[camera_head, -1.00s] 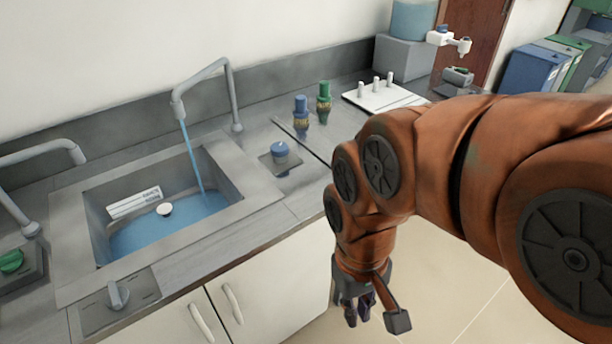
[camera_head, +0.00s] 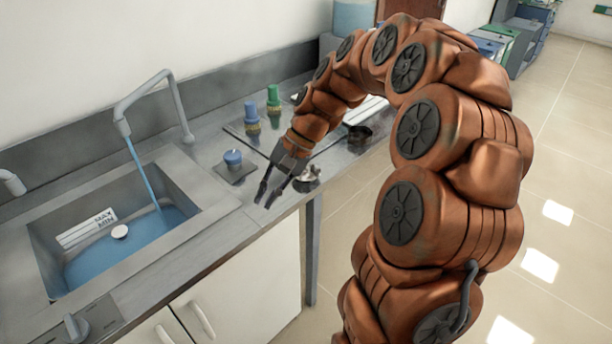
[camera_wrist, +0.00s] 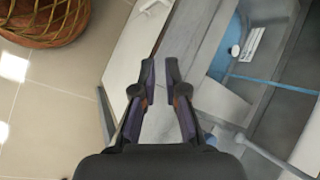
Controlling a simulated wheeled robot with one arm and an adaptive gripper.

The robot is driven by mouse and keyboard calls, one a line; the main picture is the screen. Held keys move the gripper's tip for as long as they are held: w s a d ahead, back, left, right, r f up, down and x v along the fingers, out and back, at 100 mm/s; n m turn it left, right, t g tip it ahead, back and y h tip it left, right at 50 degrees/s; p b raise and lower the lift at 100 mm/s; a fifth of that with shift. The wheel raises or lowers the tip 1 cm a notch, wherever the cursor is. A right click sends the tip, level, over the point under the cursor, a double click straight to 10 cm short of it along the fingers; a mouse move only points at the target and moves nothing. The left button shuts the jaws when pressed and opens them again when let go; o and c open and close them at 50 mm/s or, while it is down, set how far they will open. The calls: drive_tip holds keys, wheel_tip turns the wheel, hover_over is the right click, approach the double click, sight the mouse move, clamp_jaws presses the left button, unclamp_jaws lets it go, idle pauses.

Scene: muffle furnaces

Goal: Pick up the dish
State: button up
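A small round white object (camera_head: 120,231), which looks like the dish, is in the sink basin at the blue water, beside a white label with dark print (camera_head: 87,230). It also shows in the wrist view (camera_wrist: 235,50). My gripper (camera_head: 267,196) is at the counter's front edge, to the right of the sink and well apart from the dish. In the wrist view my gripper (camera_wrist: 160,72) has its two fingers apart with nothing between them. The dish is not hidden.
A grey tap (camera_head: 151,95) runs water into the sink. A blue knob (camera_head: 233,158) and blue and green valves (camera_head: 252,117) stand between sink and arm. A small pale metallic object (camera_head: 309,176) lies near my gripper. Floor is clear at right.

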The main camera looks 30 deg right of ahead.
drive_tip(key=w+d+f+m+t+y, duration=0.1)
drive_tip(key=w+d+f+m+t, duration=0.15)
drive_tip(key=d, duration=0.35)
drive_tip(key=w+d+f+m+t+y, duration=0.1)
drive_tip(key=w+d+m, duration=0.25)
drive_tip(key=d, duration=0.25)
drive_tip(key=m+t, duration=0.2)
drive_tip(key=m, duration=0.1)
approach(306, 182)
drive_tip(key=shift+h, duration=0.3)
drive_tip(key=p+x, duration=0.2)
drive_tip(key=x, duration=0.5)
drive_tip(key=shift+p, duration=0.3)
drive_tip(key=shift+w+f, duration=0.15)
clamp_jaws()
